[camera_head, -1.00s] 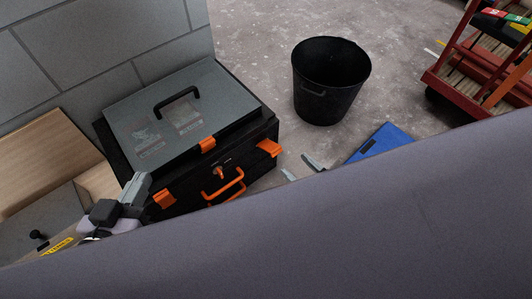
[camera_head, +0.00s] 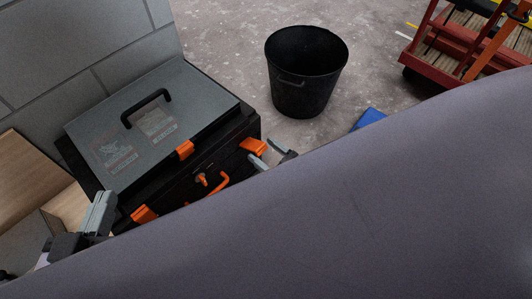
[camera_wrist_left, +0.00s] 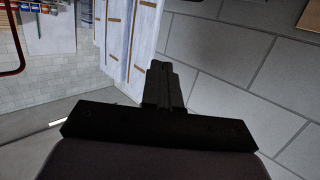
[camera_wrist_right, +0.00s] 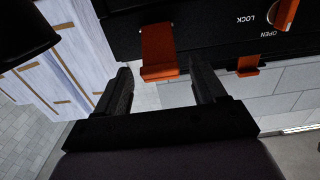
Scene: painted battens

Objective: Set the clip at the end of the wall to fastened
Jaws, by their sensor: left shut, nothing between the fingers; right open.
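A black toolbox (camera_head: 228,140) with a grey lid (camera_head: 155,118) stands on the left. An orange clip (camera_head: 252,146) juts out at the right end of its front wall. The same clip (camera_wrist_right: 158,48) shows in the right wrist view, ahead of my right gripper (camera_wrist_right: 161,74) and between the lines of its open fingers; I cannot tell whether they touch it. In the head view my right gripper (camera_head: 271,156) is beside this clip. My left gripper (camera_head: 105,198) is shut and empty, near the front-left corner of the box; it also shows in the left wrist view (camera_wrist_left: 163,70).
More orange clips sit at the lid edge (camera_head: 185,149) and front left (camera_head: 143,214). An orange knob (camera_head: 200,180) and an orange handle (camera_head: 221,182) are on the front. A black bin (camera_head: 307,85) and red cart (camera_head: 432,60) stand beyond. A grey surface hides the lower right.

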